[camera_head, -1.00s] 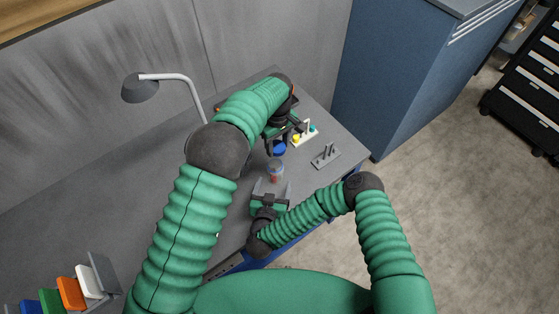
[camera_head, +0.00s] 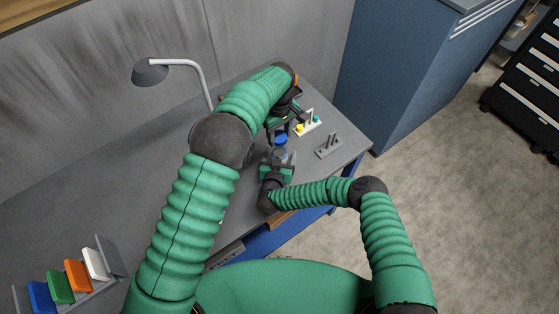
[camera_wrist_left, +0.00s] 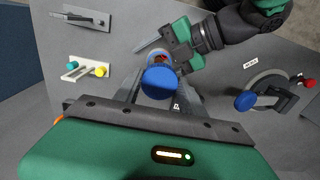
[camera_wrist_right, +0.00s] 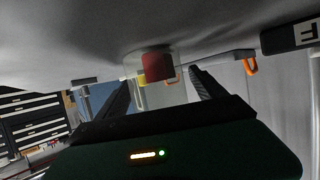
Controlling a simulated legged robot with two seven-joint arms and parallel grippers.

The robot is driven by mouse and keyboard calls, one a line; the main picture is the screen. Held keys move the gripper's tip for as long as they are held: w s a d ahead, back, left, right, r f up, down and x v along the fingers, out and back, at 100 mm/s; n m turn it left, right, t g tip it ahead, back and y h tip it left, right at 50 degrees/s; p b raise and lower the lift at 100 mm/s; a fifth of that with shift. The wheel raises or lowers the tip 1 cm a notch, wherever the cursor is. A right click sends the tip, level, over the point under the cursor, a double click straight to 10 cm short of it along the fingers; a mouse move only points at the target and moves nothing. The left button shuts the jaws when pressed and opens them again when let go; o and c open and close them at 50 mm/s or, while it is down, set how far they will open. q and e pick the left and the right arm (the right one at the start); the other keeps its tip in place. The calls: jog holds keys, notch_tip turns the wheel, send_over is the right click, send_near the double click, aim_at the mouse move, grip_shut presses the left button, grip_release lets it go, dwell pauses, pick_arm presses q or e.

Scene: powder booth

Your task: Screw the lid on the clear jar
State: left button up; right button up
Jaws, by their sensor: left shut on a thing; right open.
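My left gripper (camera_wrist_left: 158,92) is shut on the blue lid (camera_wrist_left: 160,83), a round disc between its fingertips; the lid also shows in the head view (camera_head: 281,139). The clear jar (camera_wrist_right: 157,69), with dark red contents, stands on the table. In the left wrist view part of the jar (camera_wrist_left: 154,57) shows just beyond the lid, which hides the rest. The lid is apart from the jar in the head view. My right gripper (camera_wrist_right: 163,90) is open and low at the jar, with a finger on either side; contact cannot be told.
A white stand with yellow and teal knobs (camera_wrist_left: 83,69) and a grey peg block (camera_head: 328,146) stand to the right in the head view. A lamp (camera_head: 151,72) is behind, a rack of coloured pieces (camera_head: 72,278) lower left. A wheel device with blue knob (camera_wrist_left: 246,100) sits nearby.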

jog(key=shift+w+a+f, duration=0.2)
jog(key=shift+w, duration=0.1)
jog(key=shift+s+d+r, duration=0.15)
jog(key=shift+d, duration=0.1)
jog(key=c, duration=0.4)
jog(key=shift+d, duration=0.15)
jog(key=c, duration=0.4)
jog(key=shift+a, duration=0.2)
grip_shut()
